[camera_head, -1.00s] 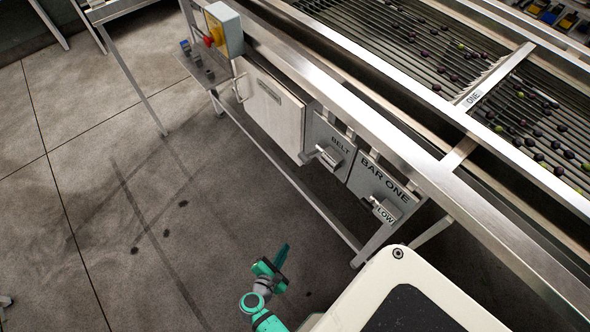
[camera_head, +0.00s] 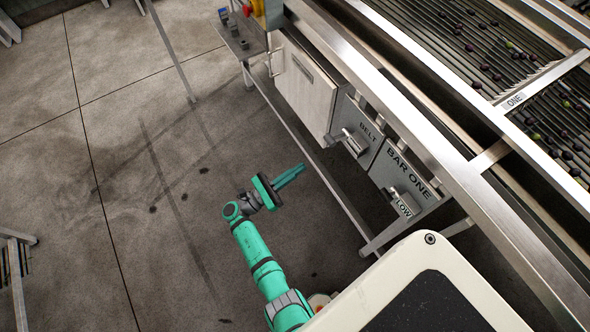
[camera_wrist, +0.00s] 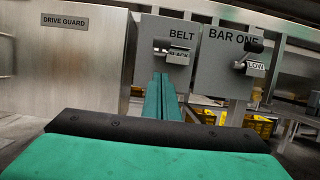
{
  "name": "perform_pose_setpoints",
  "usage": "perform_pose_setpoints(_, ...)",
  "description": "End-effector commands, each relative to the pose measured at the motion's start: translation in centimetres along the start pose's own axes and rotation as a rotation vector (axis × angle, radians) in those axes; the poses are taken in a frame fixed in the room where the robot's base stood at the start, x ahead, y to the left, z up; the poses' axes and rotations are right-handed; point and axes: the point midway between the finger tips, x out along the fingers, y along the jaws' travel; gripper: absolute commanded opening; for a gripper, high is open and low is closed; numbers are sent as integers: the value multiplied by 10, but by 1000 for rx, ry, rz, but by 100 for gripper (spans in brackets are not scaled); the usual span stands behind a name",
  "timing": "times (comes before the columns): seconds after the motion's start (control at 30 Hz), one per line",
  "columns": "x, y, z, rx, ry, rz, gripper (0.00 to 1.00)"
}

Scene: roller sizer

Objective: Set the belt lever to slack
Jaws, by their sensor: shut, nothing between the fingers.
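The belt lever (camera_head: 351,142) is a short metal handle on the grey plate marked BELT (camera_head: 367,127), below the machine's side rail. In the wrist view the belt lever (camera_wrist: 165,44) lies about level, and a small tag (camera_wrist: 180,53) beneath it seems to read SLACK, though the letters are small and partly covered. My green gripper (camera_head: 300,169) is shut and empty, left of the lever and apart from it in the head view. In the wrist view the closed fingers of my gripper (camera_wrist: 163,76) point at the BELT plate, overlapping its lower part.
The BAR ONE plate (camera_head: 401,173) with its own lever and LOW tag (camera_head: 403,207) is just right of the BELT plate. A DRIVE GUARD box (camera_wrist: 88,60) stands to the left. A lower frame rail (camera_head: 310,160) runs beneath the plates.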

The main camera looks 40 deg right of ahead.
Motion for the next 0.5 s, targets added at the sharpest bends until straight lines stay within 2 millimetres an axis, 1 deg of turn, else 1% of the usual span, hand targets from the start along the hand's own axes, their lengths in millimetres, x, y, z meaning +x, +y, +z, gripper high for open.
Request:
perform_pose_setpoints(0.03, 10, -2, -1, -1, 1, -4, 0)
perform_pose_setpoints(0.1, 24, -2, -1, 0, 1, -4, 0)
perform_pose_setpoints(0.37, 71, -2, 0, 1, 1, -4, 0)
perform_pose_setpoints(0.4, 74, -1, 6, 5, 1, -2, 0)
perform_pose_setpoints(0.5, 83, -1, 16, 4, 1, -1, 0)
